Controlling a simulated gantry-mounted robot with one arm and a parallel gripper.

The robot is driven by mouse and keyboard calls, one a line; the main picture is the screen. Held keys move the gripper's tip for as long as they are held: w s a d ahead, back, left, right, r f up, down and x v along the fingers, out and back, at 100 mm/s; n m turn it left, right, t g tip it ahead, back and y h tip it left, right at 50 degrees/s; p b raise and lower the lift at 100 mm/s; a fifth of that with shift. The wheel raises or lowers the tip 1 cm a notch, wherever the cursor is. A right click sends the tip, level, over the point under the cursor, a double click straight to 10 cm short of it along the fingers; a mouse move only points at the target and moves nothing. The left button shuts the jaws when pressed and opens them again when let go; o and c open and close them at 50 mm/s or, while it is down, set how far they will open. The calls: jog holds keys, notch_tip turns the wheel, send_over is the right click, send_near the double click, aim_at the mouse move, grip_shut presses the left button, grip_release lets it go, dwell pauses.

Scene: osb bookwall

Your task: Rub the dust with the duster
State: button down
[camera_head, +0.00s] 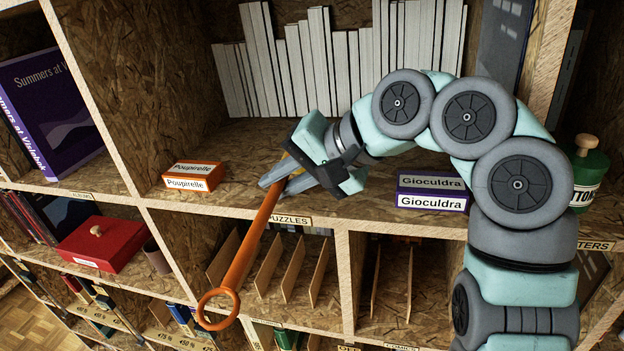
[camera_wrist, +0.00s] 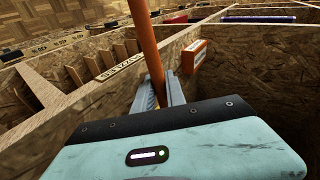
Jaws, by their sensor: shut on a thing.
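My gripper (camera_head: 272,186) is shut on the orange handle of the duster (camera_head: 246,254), in front of the middle shelf. The handle slants down and left from my fingers to a ring at its end, across the front of the lower compartments. In the wrist view the handle (camera_wrist: 147,40) rises from between my fingertips (camera_wrist: 161,92) to the top edge. The duster's dusting end is not clearly seen; my gripper covers that part. I cannot make out any dust.
An orange Poupirelle box (camera_head: 193,176) lies left of my gripper and purple Gioculdra boxes (camera_head: 432,192) right. White books (camera_head: 322,60) stand behind. Thin dividers (camera_head: 293,270) fill the compartment below. A red box (camera_head: 101,243) and green jar (camera_head: 588,170) sit farther out.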

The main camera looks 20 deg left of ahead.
jog(key=shift+s+a+f, duration=0.15)
jog(key=shift+a+f, duration=0.05)
jog(key=shift+a, duration=0.3)
jog(key=shift+s+a+f, duration=0.15)
jog(key=shift+a, duration=0.3)
jog(key=shift+s+a+r, duration=0.2)
notch_tip(320, 180, up, 6)
jog(key=p, duration=0.5)
jog(key=shift+f, duration=0.25)
jog(key=shift+r+p, duration=0.5)
jog(key=shift+p, duration=0.3)
notch_tip(320, 180, up, 3)
jog(key=p, duration=0.3)
jog(key=shift+a, duration=0.1)
jog(key=shift+f, duration=0.15)
